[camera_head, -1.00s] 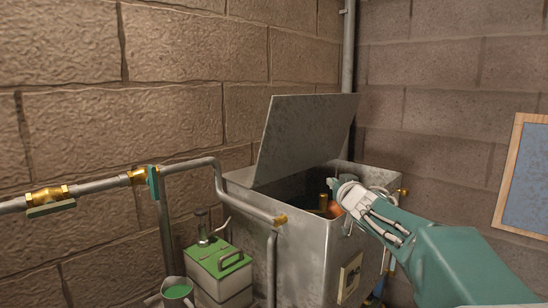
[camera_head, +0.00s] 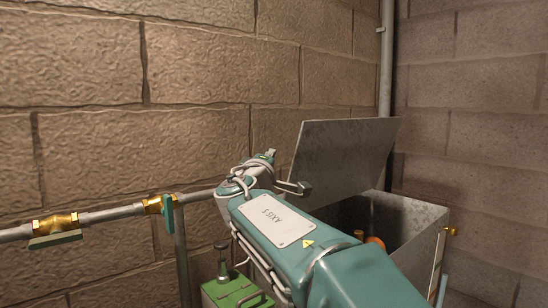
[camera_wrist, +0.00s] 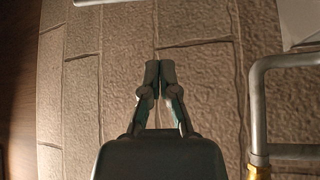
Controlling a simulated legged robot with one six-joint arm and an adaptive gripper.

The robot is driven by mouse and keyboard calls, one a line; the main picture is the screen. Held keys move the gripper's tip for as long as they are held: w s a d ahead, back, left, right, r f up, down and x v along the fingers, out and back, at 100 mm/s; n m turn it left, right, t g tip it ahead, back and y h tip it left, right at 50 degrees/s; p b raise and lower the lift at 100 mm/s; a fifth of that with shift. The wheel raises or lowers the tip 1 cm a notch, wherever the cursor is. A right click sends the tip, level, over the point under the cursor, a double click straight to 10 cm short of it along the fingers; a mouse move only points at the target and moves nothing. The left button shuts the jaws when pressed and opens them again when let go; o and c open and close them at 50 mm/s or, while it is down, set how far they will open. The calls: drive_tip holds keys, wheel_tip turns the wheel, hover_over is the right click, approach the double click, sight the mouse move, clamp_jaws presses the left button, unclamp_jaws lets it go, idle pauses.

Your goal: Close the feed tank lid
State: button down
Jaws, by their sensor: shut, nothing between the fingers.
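The feed tank lid (camera_head: 345,155) is a grey metal plate, raised and tilted above the tank. The feed tank (camera_head: 412,238) is an open grey metal box below it, with its near left part hidden behind my arm. My gripper (camera_wrist: 159,76) is shut and empty, its fingertips together in front of the block wall in the wrist view. In the head view the arm's end is left of the lid, and the fingers are hard to make out. I cannot tell whether any part of the arm touches the lid.
A metal pipe (camera_head: 105,214) with brass fittings runs along the left wall. A bent pipe (camera_wrist: 255,95) shows right of the fingers in the wrist view. A green-topped can (camera_head: 235,290) stands below. A vertical pipe (camera_head: 386,60) rises in the corner behind the lid.

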drive_tip(key=x, duration=0.8)
drive_tip(key=s+d, duration=0.1)
drive_tip(key=s+d+f, duration=0.1)
drive_tip(key=shift+s+d+f, duration=0.15)
drive_tip(key=shift+s+f, duration=0.1)
drive_tip(key=shift+s, duration=0.15)
drive_tip(key=shift+s, duration=0.1)
idle(0.3)
